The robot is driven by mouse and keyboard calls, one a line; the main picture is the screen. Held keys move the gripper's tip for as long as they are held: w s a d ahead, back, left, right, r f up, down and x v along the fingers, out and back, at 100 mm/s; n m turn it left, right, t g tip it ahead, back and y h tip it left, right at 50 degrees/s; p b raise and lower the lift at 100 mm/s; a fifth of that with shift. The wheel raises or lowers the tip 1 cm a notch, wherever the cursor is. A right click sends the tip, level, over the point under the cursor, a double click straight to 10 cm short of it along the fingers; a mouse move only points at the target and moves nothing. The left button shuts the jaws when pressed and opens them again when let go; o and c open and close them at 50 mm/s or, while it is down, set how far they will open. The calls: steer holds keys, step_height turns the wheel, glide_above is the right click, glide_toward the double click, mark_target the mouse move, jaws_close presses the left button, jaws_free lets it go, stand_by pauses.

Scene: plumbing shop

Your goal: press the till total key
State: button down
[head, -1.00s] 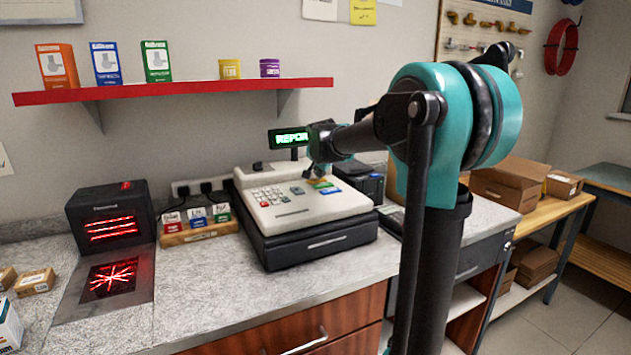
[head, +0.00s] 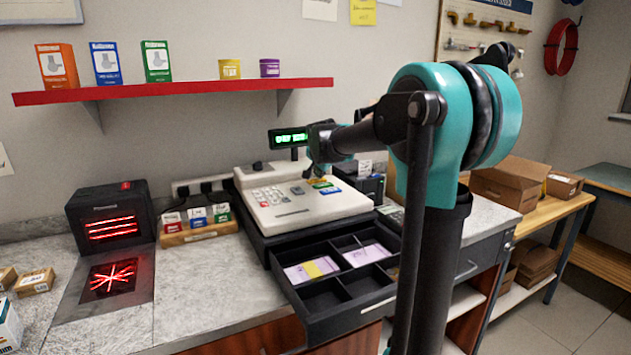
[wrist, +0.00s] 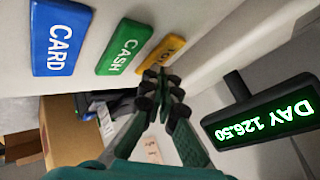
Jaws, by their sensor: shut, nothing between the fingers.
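The till (head: 300,205) stands on the counter with its cash drawer (head: 330,290) open, showing notes in some compartments. In the wrist view there are a blue CARD key (wrist: 62,38), a green CASH key (wrist: 123,47) and a yellow key (wrist: 168,46) whose label is partly hidden. My gripper (wrist: 160,88) is shut and empty, its fingertips close to the yellow key; I cannot tell if they touch it. In the head view my gripper (head: 312,172) is over the till's coloured keys. The till display (wrist: 262,125) reads "DAY 126.50" in green.
A dark printer (head: 372,188) with a white paper slip (head: 365,168) stands right of the till. A scanner (head: 112,225) with red light is at left. A red shelf (head: 190,90) with boxes hangs above. The open drawer juts over the counter's front.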

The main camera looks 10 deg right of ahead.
steer(key=shift+r, duration=3.05)
